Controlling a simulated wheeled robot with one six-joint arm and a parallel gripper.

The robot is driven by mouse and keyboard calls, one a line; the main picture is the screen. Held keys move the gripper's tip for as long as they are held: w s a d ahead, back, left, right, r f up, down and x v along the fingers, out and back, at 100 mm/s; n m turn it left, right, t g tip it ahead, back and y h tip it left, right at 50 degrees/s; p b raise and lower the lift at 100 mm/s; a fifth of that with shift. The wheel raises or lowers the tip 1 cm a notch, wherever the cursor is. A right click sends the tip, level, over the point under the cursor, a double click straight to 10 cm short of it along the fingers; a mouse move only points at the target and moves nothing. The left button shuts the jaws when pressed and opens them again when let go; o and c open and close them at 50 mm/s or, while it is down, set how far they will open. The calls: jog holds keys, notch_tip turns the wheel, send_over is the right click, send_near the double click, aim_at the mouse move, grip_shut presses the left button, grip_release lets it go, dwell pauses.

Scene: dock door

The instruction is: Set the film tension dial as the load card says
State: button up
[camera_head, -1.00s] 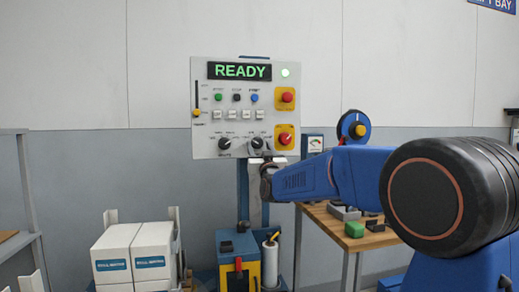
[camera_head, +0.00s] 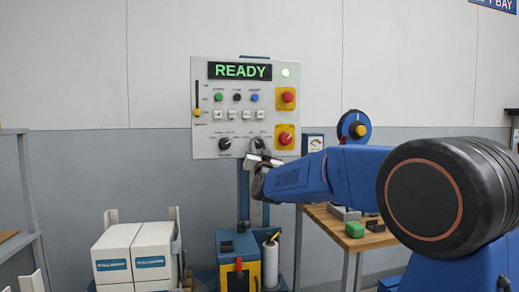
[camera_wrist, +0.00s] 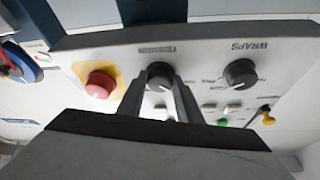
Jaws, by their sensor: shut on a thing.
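A light grey control panel (camera_head: 205,142) on a post shows READY in green. Its two black dials sit low on it. My gripper (camera_head: 257,158) is at the right dial (camera_head: 258,143), partly covering it in the head view. In the upside-down wrist view, my gripper (camera_wrist: 160,92) has its two fingers shut on that dial (camera_wrist: 160,73), one on each side. Its label is too small to read. The other dial (camera_wrist: 240,73), marked WRAPS, is free; it is the left one (camera_head: 225,144) in the head view. I cannot make out a load card.
Red buttons on yellow plates (camera_head: 286,97) line the panel's right side; the lower one (camera_wrist: 100,84) is close beside my gripper. A yellow-knobbed slider (camera_head: 197,112) is at the left. White boxes (camera_head: 150,255) stand below left, a wooden table (camera_head: 330,222) right.

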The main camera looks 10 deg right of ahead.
jog(key=m+h, duration=0.1)
jog(key=m, duration=0.2)
jog(key=m+g+h, duration=0.1)
jog(key=m, duration=0.2)
jog(key=m+g+h, duration=0.1)
jog(key=m, duration=0.2)
jog(key=shift+a+r+h, duration=0.15)
jog(key=shift+a+h, duration=0.2)
jog(key=shift+h, duration=0.05)
jog(key=m+g, duration=0.1)
jog(key=m, duration=0.1)
jog(key=m+g, duration=0.1)
jog(key=m, duration=0.4)
jog(key=shift+a+r+g+h, duration=0.1)
jog(key=shift+r+g+h, duration=0.2)
jog(key=shift+g+h, duration=0.1)
jog(key=shift+m, duration=0.3)
jog(key=o, duration=1)
jog(key=shift+o, duration=0.2)
jog(key=v, duration=1.7)
jog(key=shift+s, duration=0.2)
